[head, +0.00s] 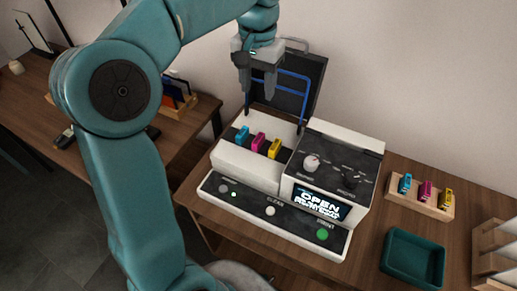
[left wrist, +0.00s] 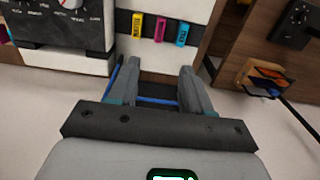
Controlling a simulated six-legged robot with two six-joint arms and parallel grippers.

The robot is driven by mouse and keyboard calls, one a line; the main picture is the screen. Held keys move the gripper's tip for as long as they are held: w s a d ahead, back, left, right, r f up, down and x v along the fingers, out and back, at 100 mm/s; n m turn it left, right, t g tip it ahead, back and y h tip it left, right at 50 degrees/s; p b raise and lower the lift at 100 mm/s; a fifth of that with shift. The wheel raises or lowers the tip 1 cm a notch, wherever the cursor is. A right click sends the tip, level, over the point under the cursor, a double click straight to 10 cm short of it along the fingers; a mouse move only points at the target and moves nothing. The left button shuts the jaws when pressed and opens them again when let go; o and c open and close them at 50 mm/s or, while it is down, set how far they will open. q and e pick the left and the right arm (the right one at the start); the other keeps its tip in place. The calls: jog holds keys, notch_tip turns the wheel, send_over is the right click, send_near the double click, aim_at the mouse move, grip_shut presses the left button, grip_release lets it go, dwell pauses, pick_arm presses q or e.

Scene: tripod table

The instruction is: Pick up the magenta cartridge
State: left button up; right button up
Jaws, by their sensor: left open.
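A magenta cartridge (head: 258,142) sits between a cyan cartridge (head: 242,136) and a yellow cartridge (head: 274,149) in the dark slot strip of the white printer (head: 240,168). In the left wrist view the magenta cartridge (left wrist: 159,28) is ahead of the fingers, between yellow (left wrist: 137,24) and cyan (left wrist: 182,33). My left gripper (head: 259,98) is open and empty, pointing down above and behind the cartridges, apart from them. Its fingers also show in the left wrist view (left wrist: 158,72). A second magenta cartridge (head: 426,191) stands in a wooden rack (head: 419,206) at the right. My right gripper is not in view.
The printer's dark lid (head: 314,85) stands open, with a blue frame (head: 293,76) close to my left gripper. The control block (head: 337,163) rises right of the cartridges; its display reads "OPEN". A teal tray (head: 413,260) stands at the right.

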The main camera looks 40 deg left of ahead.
pick_arm(q)
jog(key=b, duration=0.2)
send_over(258, 138)
notch_tip(258, 138, down, 11)
jog(key=shift+w+d+r, duration=0.1)
jog(key=shift+r, duration=0.05)
jog(key=shift+f, duration=0.5)
notch_tip(258, 138, down, 5)
jog(key=shift+f, duration=0.1)
grip_shut()
